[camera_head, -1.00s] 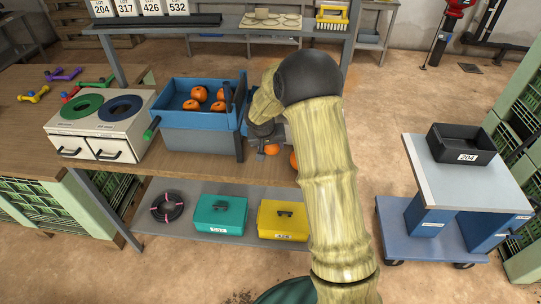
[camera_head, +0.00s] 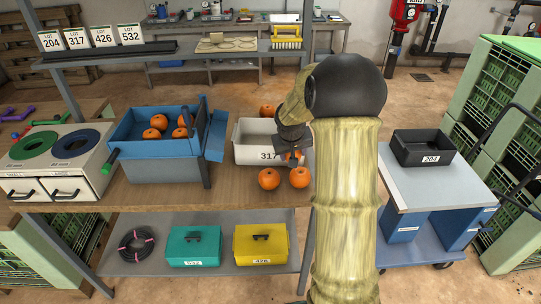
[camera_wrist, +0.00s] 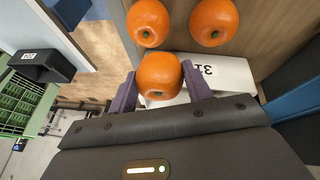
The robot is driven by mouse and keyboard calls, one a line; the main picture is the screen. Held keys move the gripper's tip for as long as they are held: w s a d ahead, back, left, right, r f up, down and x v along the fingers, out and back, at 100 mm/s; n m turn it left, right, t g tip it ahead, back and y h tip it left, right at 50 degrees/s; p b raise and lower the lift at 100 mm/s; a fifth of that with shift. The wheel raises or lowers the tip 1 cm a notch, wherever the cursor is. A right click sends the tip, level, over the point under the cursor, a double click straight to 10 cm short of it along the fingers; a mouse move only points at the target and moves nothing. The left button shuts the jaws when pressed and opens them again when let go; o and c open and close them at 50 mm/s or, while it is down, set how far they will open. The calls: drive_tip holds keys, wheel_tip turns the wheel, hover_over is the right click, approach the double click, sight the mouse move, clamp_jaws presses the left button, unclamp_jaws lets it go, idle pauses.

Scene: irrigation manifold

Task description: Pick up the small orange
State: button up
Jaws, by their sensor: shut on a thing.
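My gripper (camera_wrist: 160,88) is shut on an orange (camera_wrist: 158,76), with one purple finger on each side of it. In the head view my gripper (camera_head: 292,155) is at the front right of a white bin labelled 317 (camera_head: 246,153), and only a bit of the held orange shows. Two other oranges (camera_head: 269,179) (camera_head: 300,177) rest on the wooden table in front of the bin; they also show in the wrist view (camera_wrist: 148,23) (camera_wrist: 213,22). Another orange (camera_head: 267,110) shows behind the bin. I cannot tell whether the held orange touches the bin.
A blue box (camera_head: 150,146) with several oranges stands left of the white bin. Left of it is a white unit (camera_head: 50,178) with green and blue rings. A black tray labelled 204 (camera_head: 422,148) sits on a cart at right. Teal and yellow boxes (camera_head: 260,243) stand on the lower shelf.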

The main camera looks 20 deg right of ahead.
drive_tip(key=shift+s+d, duration=0.15)
drive_tip(key=shift+d, duration=0.35)
drive_tip(key=shift+s+d, duration=0.15)
drive_tip(key=shift+d, duration=0.35)
